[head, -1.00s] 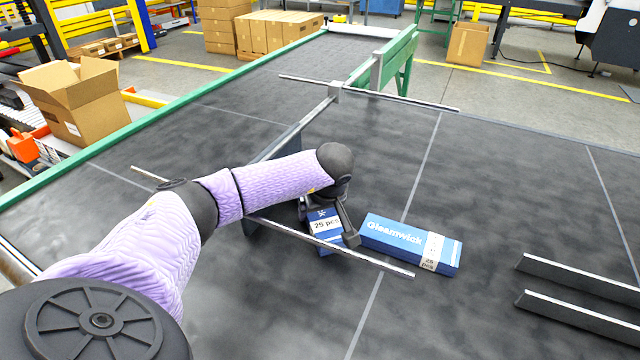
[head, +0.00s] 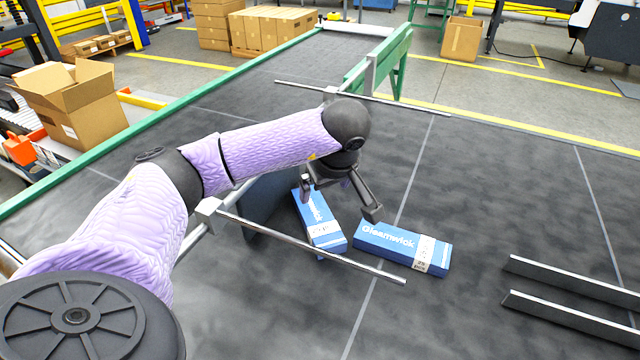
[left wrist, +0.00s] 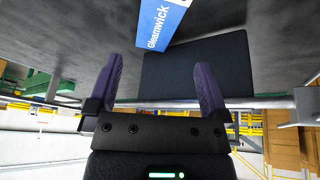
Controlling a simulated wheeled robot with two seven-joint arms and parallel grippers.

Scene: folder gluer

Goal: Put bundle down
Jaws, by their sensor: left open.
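A blue bundle (head: 320,228) with a white paper band lies on the dark table surface, its far end beneath my left gripper (head: 338,200). The gripper is open, its two fingers spread apart and raised above the bundle. A second blue bundle (head: 395,243), lettered "Gleamwick" and banded in white, lies just to the right, apart from the first. In the left wrist view, the purple-padded fingers (left wrist: 159,68) are wide apart with nothing between them. Part of a blue bundle (left wrist: 165,20) shows beyond them. My right gripper is not in view.
A metal rod (head: 310,250) crosses in front of the bundles, and another rod (head: 360,97) lies behind. A dark upright plate (head: 268,200) stands left of the first bundle. Two angled rails (head: 570,300) sit at the right. The table beyond is clear.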

